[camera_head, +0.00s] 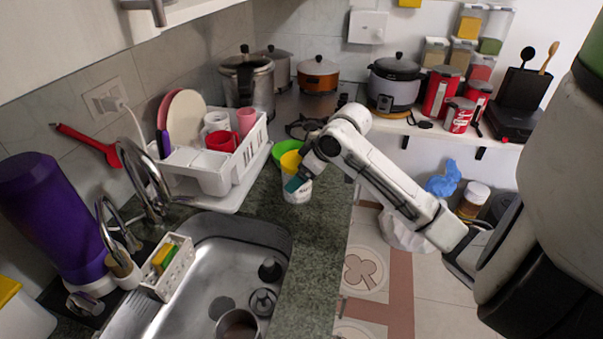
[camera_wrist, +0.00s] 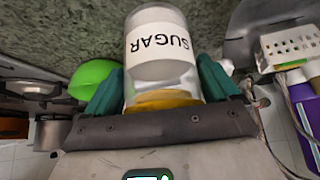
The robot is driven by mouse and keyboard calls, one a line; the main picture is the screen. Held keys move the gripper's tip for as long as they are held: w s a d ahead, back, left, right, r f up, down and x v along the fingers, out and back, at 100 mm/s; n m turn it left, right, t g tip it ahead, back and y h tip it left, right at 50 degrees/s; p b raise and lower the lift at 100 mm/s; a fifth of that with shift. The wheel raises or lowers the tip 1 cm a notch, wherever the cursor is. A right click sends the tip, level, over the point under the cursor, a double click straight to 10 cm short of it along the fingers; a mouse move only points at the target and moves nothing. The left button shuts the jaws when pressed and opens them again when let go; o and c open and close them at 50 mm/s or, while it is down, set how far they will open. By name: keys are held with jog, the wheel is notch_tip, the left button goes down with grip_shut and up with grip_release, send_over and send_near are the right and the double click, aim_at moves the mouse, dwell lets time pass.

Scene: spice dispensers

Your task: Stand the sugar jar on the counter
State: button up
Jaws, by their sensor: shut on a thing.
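The sugar jar (camera_wrist: 160,45) is clear with a white label reading SUGAR, upside down in the wrist view, and a yellow lid end close to my palm. My gripper (camera_wrist: 160,82) is shut on it, one teal finger on each side. In the head view the jar (camera_head: 298,192) is over the green-grey counter (camera_head: 262,196), roughly upright, partly hidden by my gripper (camera_head: 296,181). I cannot tell whether its base touches the counter.
A green bowl (camera_head: 280,149) is just behind the jar. A white dish rack (camera_head: 222,180) stands to the left, and the sink (camera_head: 205,275) is in front. The counter's right edge drops to the floor. Stove pots (camera_head: 318,75) stand behind.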

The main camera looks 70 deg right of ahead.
jog(key=shift+f, duration=0.1)
jog(key=o, duration=1.8)
jog(key=shift+r, duration=0.25)
jog(key=b+v, duration=0.1)
jog(key=v, duration=1)
jog(key=shift+s+r, duration=0.25)
jog(key=shift+r, duration=0.05)
